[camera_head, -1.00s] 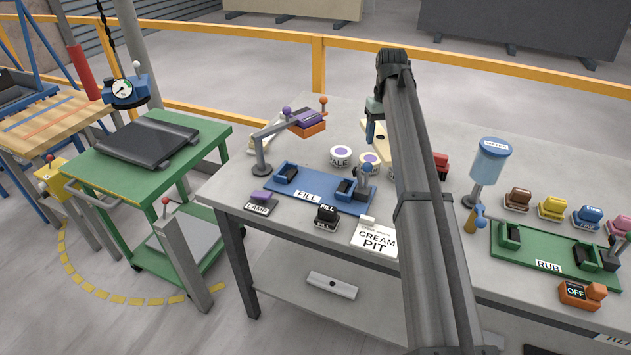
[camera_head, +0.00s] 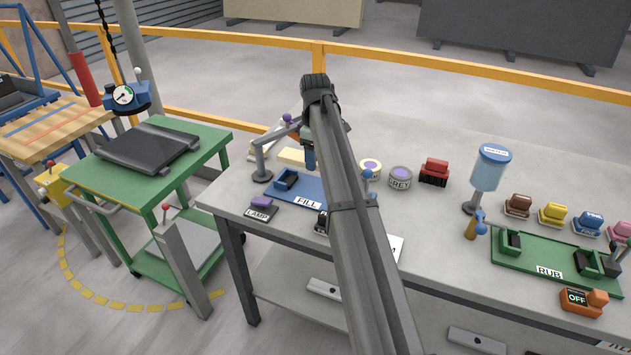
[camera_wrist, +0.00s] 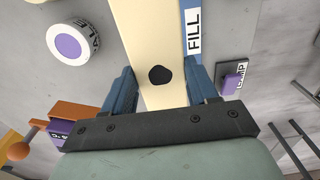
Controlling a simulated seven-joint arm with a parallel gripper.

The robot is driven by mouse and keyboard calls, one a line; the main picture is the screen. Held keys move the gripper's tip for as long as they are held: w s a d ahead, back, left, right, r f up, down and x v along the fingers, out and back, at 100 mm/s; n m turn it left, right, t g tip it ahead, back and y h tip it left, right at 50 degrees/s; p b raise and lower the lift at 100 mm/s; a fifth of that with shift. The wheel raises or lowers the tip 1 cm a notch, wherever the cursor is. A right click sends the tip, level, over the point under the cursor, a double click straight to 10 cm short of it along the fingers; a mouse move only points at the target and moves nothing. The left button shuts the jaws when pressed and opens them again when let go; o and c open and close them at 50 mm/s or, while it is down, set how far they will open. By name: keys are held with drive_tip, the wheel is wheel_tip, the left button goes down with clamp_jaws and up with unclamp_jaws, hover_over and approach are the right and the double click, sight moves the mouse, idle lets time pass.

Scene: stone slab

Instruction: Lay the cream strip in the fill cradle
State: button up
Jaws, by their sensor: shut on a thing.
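The cream strip (camera_wrist: 148,30) with a dark pit lies between the two blue fingers of my gripper (camera_wrist: 160,88) in the wrist view. My gripper is shut on it. In the head view, one end of the strip (camera_head: 291,156) shows left of my gripper (camera_head: 309,158), behind the fill cradle. The blue fill cradle (camera_head: 311,188) has a dark blue clamp block at its left end. My arm hides its right part. In the wrist view, the cradle's edge (camera_wrist: 184,38) and FILL label show beside the strip. I cannot tell the strip's height above the bench.
The purple lamp switch (camera_head: 262,203) is in front. Tins (camera_head: 400,178) and a red block (camera_head: 434,172) stand right. The green rub cradle (camera_head: 555,256) is farther right.

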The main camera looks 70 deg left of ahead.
drive_tip(key=shift+f, duration=4.05)
drive_tip(key=shift+f, duration=0.1)
drive_tip(key=o, duration=1.4)
wheel_tip(320, 180, up, 12)
drive_tip(key=shift+r, duration=0.1)
drive_tip(key=shift+w, duration=0.1)
